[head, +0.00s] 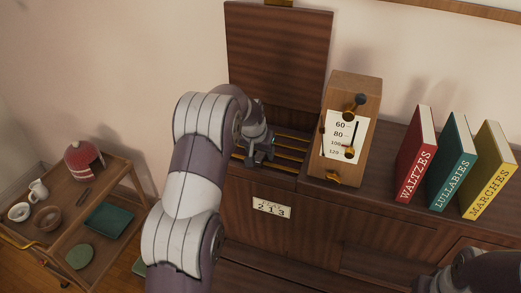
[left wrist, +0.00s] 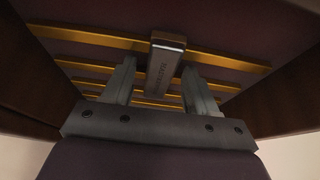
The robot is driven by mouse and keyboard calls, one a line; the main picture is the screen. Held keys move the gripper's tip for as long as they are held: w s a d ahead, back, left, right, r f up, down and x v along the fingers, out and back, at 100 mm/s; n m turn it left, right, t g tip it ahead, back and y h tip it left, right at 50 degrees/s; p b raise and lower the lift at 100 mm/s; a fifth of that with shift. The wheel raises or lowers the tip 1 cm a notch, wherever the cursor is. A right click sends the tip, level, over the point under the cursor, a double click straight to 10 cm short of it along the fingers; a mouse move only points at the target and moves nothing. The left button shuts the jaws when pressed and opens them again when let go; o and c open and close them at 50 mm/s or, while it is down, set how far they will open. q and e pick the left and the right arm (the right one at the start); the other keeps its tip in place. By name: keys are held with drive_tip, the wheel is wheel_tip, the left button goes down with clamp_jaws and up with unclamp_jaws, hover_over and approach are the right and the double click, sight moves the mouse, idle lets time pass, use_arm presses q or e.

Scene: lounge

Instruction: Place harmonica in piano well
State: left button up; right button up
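The harmonica (left wrist: 166,64) is a small dark grey block with a lighter end, in the left wrist view. It lies across the brass rails of the piano well (head: 289,152), between my left gripper's (left wrist: 160,85) fingers. The fingers are spread, with a gap visible beside the harmonica. In the head view my left gripper (head: 258,157) reaches down into the well at its left side, and the harmonica cannot be made out there. My right arm shows at the bottom right corner; its fingers are not visible.
The raised lid (head: 278,55) stands behind the well. A wooden metronome (head: 350,130) stands just right of it. Red (head: 416,155), teal (head: 452,176) and yellow (head: 489,170) books stand farther right. A trolley (head: 128,180) with a teapot and dishes is at the left.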

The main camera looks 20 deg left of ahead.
use_arm(q)
drive_tip(key=shift+s+r, duration=0.1)
drive_tip(key=shift+r, duration=0.2)
drive_tip(key=b+v, duration=0.3)
drive_tip(key=v, duration=0.8)
drive_tip(key=shift+r, duration=0.25)
idle(0.6)
